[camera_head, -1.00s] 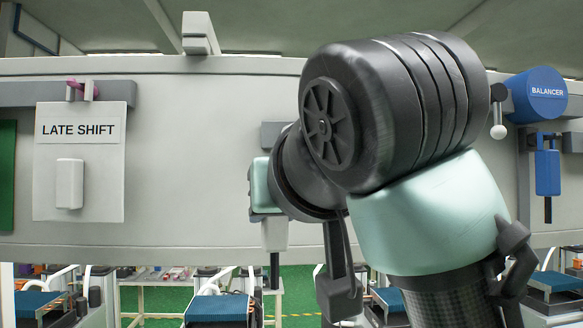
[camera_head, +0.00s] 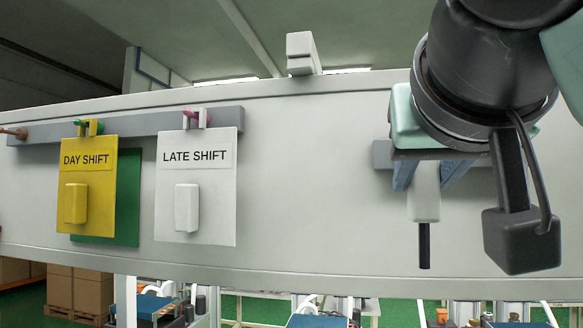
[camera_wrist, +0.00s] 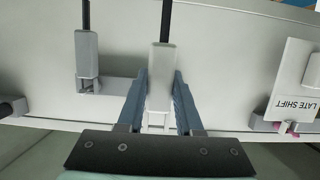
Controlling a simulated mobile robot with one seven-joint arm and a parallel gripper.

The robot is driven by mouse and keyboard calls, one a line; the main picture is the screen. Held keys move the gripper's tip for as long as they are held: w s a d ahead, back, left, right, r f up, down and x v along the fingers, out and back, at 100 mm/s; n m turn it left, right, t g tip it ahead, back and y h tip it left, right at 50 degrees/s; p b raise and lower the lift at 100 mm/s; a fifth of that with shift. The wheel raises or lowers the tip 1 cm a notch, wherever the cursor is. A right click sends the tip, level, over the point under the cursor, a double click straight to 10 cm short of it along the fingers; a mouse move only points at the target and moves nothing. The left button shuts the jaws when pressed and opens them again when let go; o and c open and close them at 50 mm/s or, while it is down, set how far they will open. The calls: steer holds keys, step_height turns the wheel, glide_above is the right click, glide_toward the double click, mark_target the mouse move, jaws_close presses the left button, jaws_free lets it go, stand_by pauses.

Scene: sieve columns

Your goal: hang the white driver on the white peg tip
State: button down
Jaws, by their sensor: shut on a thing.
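My gripper (camera_head: 425,178) is shut on the white driver (camera_head: 425,203), whose black shaft points down in front of the pale board. In the wrist view, the white driver (camera_wrist: 160,75) sits between the two blue-grey fingers of my gripper (camera_wrist: 160,98), with its black shaft running to the top edge. A grey plate (camera_head: 381,155) on the board shows behind the fingers; I cannot tell whether the driver touches it. I cannot make out the white peg tip in the current views; my arm hides part of the board.
A white LATE SHIFT card (camera_head: 222,205) hangs at a pink-tipped peg, and a yellow DAY SHIFT card (camera_head: 103,190) at a green-tipped one. A grey driver (camera_wrist: 87,55) hangs beside mine in the wrist view. The board (camera_head: 310,190) is bare between the white card and my gripper.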

steer(key=shift+r+p+x, duration=0.2)
steer(key=shift+p+x, duration=0.25)
steer(key=shift+x, duration=1.35)
steer(key=shift+r+p+x, duration=0.2)
steer(key=shift+p+x, duration=0.2)
steer(key=shift+x, duration=1.4)
steer(key=shift+w, duration=0.2)
steer(key=c, duration=0.5)
jaws_free()
steer(key=shift+d, duration=0.1)
steer(key=shift+s, duration=0.1)
